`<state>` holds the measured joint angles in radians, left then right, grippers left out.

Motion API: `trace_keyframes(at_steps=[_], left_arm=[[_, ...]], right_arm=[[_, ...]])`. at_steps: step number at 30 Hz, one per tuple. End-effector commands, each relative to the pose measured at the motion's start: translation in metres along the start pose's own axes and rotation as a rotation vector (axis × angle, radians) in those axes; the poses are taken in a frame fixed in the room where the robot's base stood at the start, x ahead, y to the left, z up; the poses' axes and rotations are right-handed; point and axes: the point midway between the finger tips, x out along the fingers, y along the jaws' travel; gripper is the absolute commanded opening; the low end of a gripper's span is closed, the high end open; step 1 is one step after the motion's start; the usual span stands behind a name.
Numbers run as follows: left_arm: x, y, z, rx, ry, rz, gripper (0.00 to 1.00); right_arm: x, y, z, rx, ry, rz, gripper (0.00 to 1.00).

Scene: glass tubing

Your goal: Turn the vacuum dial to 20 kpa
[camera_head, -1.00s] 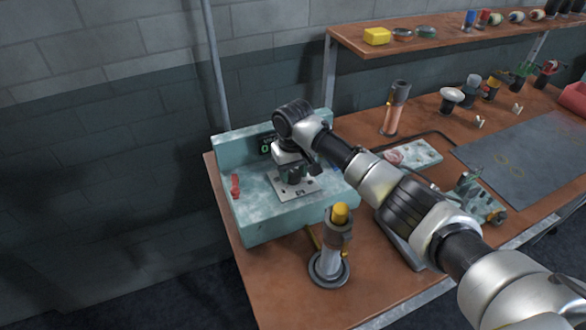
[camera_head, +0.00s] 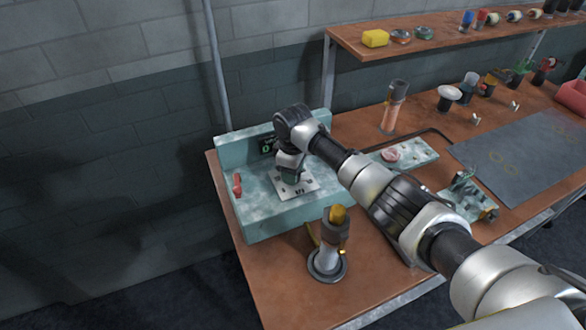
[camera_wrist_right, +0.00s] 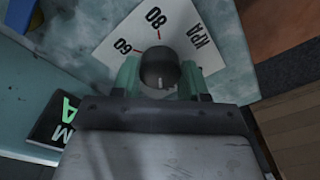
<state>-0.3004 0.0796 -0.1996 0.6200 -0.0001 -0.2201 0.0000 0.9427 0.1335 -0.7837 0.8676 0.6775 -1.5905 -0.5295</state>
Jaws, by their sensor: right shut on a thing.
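The vacuum dial is a dark round knob (camera_wrist_right: 160,70) with a pale pointer line, in the right wrist view. It sits on a white scale plate (camera_wrist_right: 118,42), where 60, 80 and KPA can be read; the rest of the scale is hidden. The plate also shows in the head view (camera_head: 306,184) on the teal vacuum unit (camera_head: 262,218). My right gripper (camera_wrist_right: 160,80) has its green fingers on both sides of the knob, shut on it. In the head view it (camera_head: 291,178) points down at the plate. My left gripper is not in view.
A small dark display (camera_head: 267,146) with green characters is on the unit's back wall. A red lever (camera_head: 238,184) is at its left. A burner with a yellow top (camera_head: 329,245) stands close in front. Glassware and a grey mat (camera_head: 525,150) lie to the right.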

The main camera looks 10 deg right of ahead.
Motion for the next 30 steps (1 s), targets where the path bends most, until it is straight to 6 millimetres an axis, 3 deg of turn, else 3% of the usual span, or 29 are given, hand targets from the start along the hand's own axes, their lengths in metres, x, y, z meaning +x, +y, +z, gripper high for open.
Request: trace_keyframes(at_steps=[9, 24, 25, 29, 30], left_arm=[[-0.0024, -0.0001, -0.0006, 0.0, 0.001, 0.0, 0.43], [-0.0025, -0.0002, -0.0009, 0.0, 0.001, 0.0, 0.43], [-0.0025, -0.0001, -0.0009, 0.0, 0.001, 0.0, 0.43], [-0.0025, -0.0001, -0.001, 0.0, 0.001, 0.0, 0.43], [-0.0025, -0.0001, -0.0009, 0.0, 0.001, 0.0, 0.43]], right_arm=[[-0.002, 0.0008, -0.001, -0.102, 0.004, 0.003, 0.2], [-0.0021, 0.001, -0.0011, -0.116, 0.004, 0.004, 0.2], [-0.0021, 0.001, -0.0011, -0.116, 0.004, 0.004, 0.48], [-0.0017, 0.0008, -0.0009, -0.116, 0.003, 0.003, 0.68], [-0.0014, 0.0007, -0.0008, -0.116, 0.003, 0.003, 0.69]])
